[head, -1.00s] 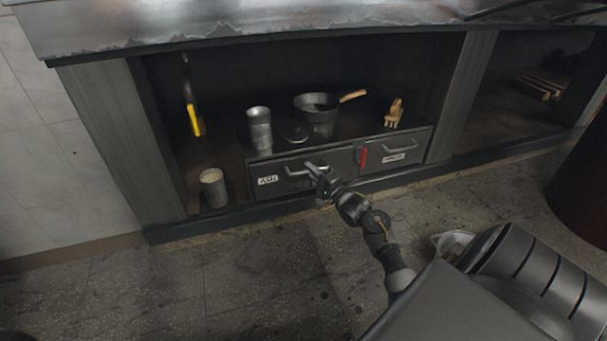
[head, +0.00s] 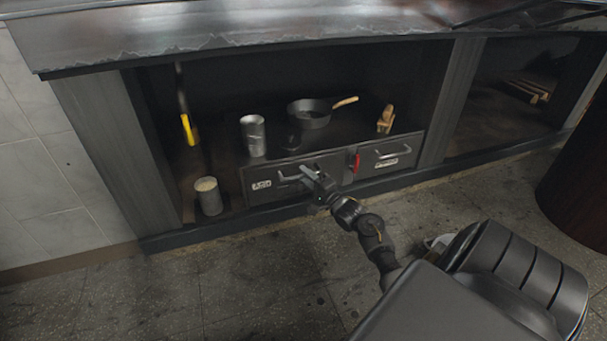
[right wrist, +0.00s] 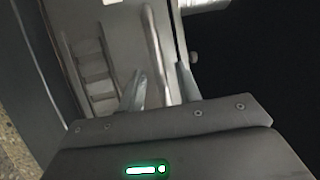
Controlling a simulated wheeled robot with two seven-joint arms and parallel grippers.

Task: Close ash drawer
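The ash drawer (head: 270,194) is the left, dark drawer front with a white ASH label, under the grill. Its front looks about level with the drawer beside it; any small gap is too fine to tell. Its bar handle (head: 290,178) is partly hidden by my right gripper (head: 311,176). In the right wrist view the handle (right wrist: 154,45) runs between the two fingers of my right gripper (right wrist: 161,78), which stand apart on either side of it. I cannot tell whether either finger touches the bar. My left gripper is out of view.
A second drawer (head: 394,155) with its own handle sits to the right, past a red latch (head: 354,162). A metal cup (head: 253,136), a pan (head: 311,113) and a wooden item (head: 386,119) stand on top. Another can (head: 208,196) stands left of the drawers.

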